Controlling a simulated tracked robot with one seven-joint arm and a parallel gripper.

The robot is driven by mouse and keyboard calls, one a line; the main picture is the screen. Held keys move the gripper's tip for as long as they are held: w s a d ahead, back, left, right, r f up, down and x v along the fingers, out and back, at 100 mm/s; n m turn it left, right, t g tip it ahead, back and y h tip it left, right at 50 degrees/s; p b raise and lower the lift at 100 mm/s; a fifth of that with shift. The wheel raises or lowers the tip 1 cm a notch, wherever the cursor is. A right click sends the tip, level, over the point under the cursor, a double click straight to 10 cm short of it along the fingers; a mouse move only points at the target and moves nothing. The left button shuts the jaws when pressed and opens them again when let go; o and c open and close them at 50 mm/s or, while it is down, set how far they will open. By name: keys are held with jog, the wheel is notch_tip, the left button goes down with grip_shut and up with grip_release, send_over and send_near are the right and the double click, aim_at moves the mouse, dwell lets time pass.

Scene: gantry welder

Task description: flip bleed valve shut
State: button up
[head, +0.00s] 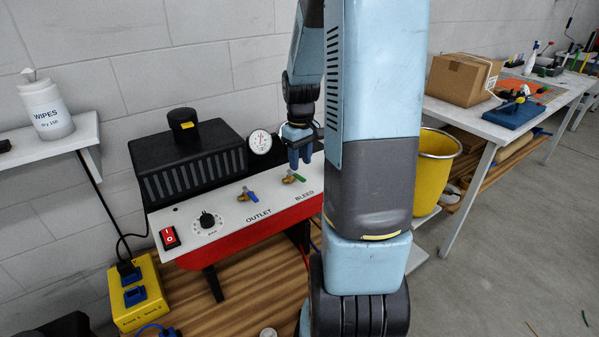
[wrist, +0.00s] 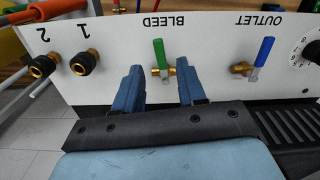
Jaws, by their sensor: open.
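The bleed valve has a green lever (wrist: 159,54) on a brass body (wrist: 162,72), beside the upside-down BLEED label in the wrist view. In the head view the same green lever (head: 299,178) sits above the BLEED label on the panel's white top. My gripper (head: 299,165) is just above and behind the valve, fingers pointing down. In the wrist view my gripper (wrist: 160,69) is open, its blue fingers on either side of the valve in the picture, with gaps at both sides. I cannot tell whether the fingertips are level with the lever.
The blue-handled outlet valve (wrist: 263,55) is close beside the bleed valve. Two brass ports (wrist: 85,62) are on the other side. A pressure gauge (head: 259,142) and the black compressor body (head: 185,155) stand behind. A yellow bucket (head: 434,170) is to the right.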

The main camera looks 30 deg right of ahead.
aim_at(300, 177)
jog(key=shift+f, duration=2.3)
jog(key=shift+c, duration=0.2)
grip_shut()
